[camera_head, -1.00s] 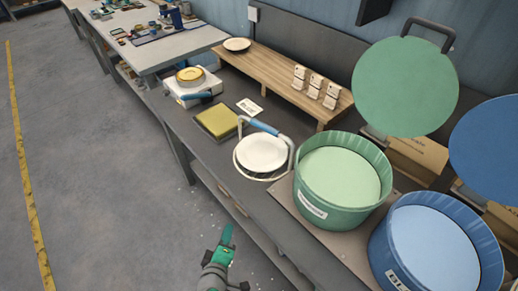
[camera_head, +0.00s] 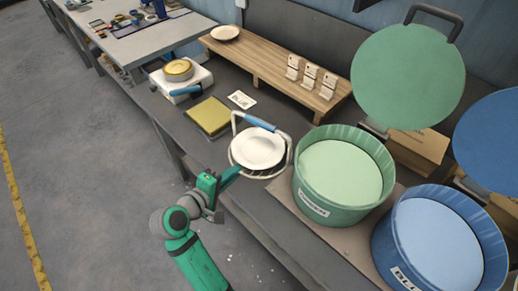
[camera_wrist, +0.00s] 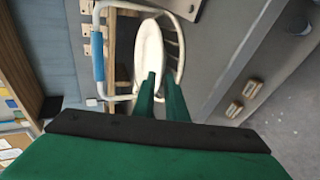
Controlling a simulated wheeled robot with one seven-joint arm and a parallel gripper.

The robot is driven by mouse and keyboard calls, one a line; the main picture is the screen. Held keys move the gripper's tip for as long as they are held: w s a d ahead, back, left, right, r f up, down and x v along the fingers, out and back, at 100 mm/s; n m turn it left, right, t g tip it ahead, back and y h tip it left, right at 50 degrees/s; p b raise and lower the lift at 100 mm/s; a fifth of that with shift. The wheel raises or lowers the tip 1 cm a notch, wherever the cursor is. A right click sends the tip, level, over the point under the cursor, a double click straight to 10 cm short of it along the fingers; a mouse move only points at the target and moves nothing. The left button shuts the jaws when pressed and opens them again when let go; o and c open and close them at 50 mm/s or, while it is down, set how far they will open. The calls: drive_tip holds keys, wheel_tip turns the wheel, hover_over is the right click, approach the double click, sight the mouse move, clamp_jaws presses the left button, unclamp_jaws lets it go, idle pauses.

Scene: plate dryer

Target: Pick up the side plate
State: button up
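A white plate (camera_head: 257,147) lies in a round wire basket (camera_head: 284,165) with a blue-gripped handle (camera_head: 261,123) on the dark bench. In the wrist view the plate (camera_wrist: 148,48) shows just beyond my fingertips, with the wire basket (camera_wrist: 178,40) around it. My gripper (camera_head: 236,172) is at the basket's near left side, close to the plate's near edge. In the wrist view my gripper (camera_wrist: 161,80) has its two green fingers apart with a narrow gap. I cannot tell whether they touch the plate. Another pale plate (camera_head: 225,33) lies on the wooden shelf.
A green tub (camera_head: 314,208) stands right of the basket, a blue tub (camera_head: 400,262) beyond it. A yellow square pad (camera_head: 208,117) and a white scale (camera_head: 196,78) bearing a yellow dish (camera_head: 178,68) are to the left. A small card (camera_head: 242,99) lies behind.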

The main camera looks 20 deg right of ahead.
sight(243, 165)
drive_tip(key=shift+x, duration=3.6)
drive_tip(key=shift+w+a+f, duration=0.1)
drive_tip(key=shift+w+a, duration=0.05)
clamp_jaws()
